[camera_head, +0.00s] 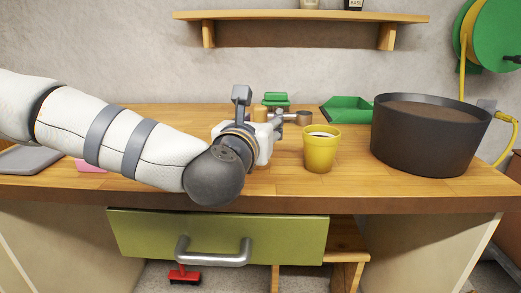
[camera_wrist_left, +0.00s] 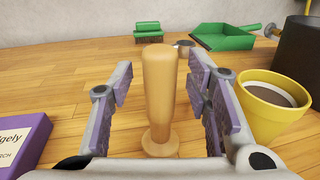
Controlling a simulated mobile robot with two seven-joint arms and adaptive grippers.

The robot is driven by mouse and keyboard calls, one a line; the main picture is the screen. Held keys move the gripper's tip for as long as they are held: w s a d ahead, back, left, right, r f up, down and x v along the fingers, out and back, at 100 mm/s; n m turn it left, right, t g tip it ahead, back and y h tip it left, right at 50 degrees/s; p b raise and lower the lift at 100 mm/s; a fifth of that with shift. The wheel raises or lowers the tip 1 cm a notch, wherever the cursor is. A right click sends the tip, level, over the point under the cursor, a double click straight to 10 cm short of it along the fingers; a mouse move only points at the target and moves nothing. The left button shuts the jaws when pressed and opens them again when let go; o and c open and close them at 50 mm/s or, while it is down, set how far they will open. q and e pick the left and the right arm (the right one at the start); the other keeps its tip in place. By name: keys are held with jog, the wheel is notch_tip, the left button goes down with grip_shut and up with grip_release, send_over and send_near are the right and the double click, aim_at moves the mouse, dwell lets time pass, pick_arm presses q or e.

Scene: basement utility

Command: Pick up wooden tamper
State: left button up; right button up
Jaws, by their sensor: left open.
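The wooden tamper (camera_wrist_left: 158,95) stands upright on the worktop in the left wrist view, its wide round foot on the wood. It is between the two open fingers of my left gripper (camera_wrist_left: 160,98), with a gap on each side. In the head view only a small part of the tamper (camera_head: 260,113) shows behind my left gripper (camera_head: 268,128), which reaches over the counter. My right gripper is not in view.
A yellow cup (camera_head: 320,152) with dark contents stands just right of my left gripper. A large dark pot (camera_head: 425,140) stands farther right. A green dustpan (camera_head: 347,108) and green brush (camera_head: 276,99) lie behind. A purple box (camera_wrist_left: 22,140) is at left.

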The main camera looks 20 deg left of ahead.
pick_arm(q)
grip_shut()
jog(key=shift+r, duration=0.1)
